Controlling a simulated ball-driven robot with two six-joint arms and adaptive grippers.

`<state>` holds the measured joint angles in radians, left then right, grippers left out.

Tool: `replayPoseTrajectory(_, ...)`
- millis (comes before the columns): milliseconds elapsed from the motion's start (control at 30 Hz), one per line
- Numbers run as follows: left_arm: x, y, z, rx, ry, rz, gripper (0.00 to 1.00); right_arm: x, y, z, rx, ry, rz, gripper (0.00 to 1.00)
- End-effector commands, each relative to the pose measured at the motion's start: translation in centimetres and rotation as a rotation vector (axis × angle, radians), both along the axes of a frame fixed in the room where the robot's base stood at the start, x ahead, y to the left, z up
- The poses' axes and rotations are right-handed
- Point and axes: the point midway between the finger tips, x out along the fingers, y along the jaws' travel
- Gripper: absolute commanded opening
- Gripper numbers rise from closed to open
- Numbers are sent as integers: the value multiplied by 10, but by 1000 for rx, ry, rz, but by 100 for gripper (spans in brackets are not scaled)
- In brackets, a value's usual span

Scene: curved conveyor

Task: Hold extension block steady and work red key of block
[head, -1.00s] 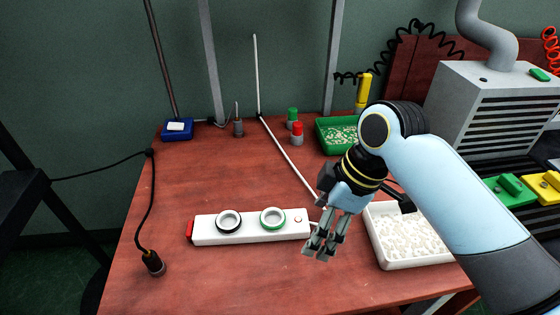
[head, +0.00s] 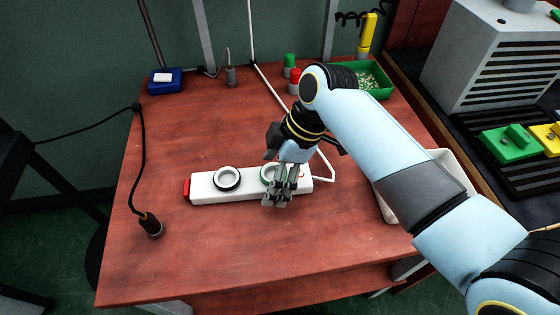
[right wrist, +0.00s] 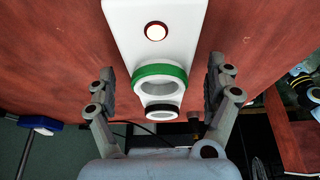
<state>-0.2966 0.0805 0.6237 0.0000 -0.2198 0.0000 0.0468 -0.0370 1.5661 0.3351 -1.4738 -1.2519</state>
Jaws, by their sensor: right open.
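The white extension block (head: 205,190) lies on the red-brown table, with a black-ringed socket (head: 227,179), a green-ringed socket (head: 266,173) and a red piece (head: 187,188) at its left end. A round red-rimmed button (right wrist: 156,31) shows on its top face in the right wrist view. My right gripper (head: 281,196) is over the right half of the block and partly hides the green socket. In the right wrist view its open fingers (right wrist: 163,92) stand either side of the green socket, with nothing held. My left gripper is out of view.
A white tray (head: 452,170) stands right, partly behind my right arm. A green tray (head: 383,77), red-capped piece (head: 294,82) and green-capped piece (head: 289,62) stand at the back. A black plug (head: 151,226) lies left. The front table is clear.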

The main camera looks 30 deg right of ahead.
Motion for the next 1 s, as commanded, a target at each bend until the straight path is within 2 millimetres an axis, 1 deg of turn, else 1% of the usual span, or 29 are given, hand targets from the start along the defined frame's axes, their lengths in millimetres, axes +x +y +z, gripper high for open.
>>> replayPoseTrajectory(100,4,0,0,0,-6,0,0,1,2,-3,1,-2,1,87)
replayPoseTrajectory(333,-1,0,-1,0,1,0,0,1,2,-4,0,-1,1,87)
replayPoseTrajectory(500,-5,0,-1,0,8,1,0,1,2,-3,0,-1,0,64)
replayPoseTrajectory(933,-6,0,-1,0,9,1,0,1,1,-3,0,-1,0,8)
replayPoseTrajectory(967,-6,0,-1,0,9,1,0,1,1,-3,0,-1,0,57)
replayPoseTrajectory(1000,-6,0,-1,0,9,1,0,1,1,-3,0,-1,0,51)
